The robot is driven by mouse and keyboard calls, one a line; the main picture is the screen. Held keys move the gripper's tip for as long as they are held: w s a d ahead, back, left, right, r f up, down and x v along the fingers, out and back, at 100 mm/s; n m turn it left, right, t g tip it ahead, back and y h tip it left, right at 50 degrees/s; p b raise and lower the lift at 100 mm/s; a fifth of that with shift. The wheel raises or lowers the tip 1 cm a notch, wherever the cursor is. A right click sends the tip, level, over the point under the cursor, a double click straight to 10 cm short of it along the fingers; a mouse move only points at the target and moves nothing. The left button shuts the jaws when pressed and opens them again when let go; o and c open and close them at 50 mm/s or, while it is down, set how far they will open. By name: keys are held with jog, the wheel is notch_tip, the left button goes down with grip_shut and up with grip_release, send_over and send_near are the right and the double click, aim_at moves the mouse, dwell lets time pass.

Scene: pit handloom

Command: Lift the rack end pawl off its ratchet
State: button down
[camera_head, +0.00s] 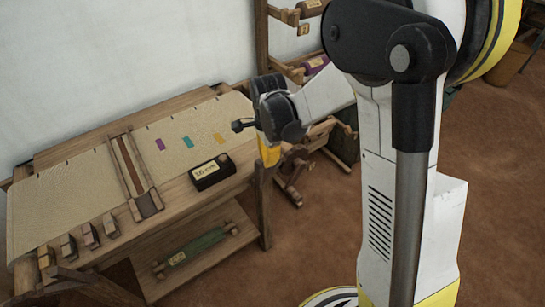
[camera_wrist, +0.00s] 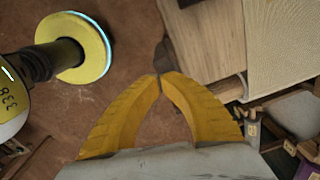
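My gripper (camera_wrist: 160,77) points down in the wrist view, its two curved yellow fingers meeting at the tips. I see nothing clearly held; a small dark shape shows just past the tips, and I cannot tell what it is. In the head view my gripper (camera_head: 268,153) is partly hidden below the wrist, off the right end of the wooden table. I cannot pick out the pawl or its ratchet in either view. A small pale tag (camera_wrist: 253,130) sits on dark and wooden parts at the right of the wrist view.
The table (camera_head: 185,187) bears a pale cloth (camera_head: 70,190), a black labelled box (camera_head: 212,172) and several small blocks. A green roll (camera_head: 195,248) lies on its lower shelf. A wooden rack (camera_head: 262,45) with spools stands behind. Bare brown floor lies right of the table.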

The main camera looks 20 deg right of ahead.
jog(key=s+a+f+t+h+b, duration=0.1)
jog(key=a+h, duration=0.3)
jog(key=a, duration=0.4)
jog(key=shift+s+a+f+h+b, duration=0.3)
jog(key=shift+s+a+b, duration=0.1)
jog(key=shift+s+b, duration=0.45)
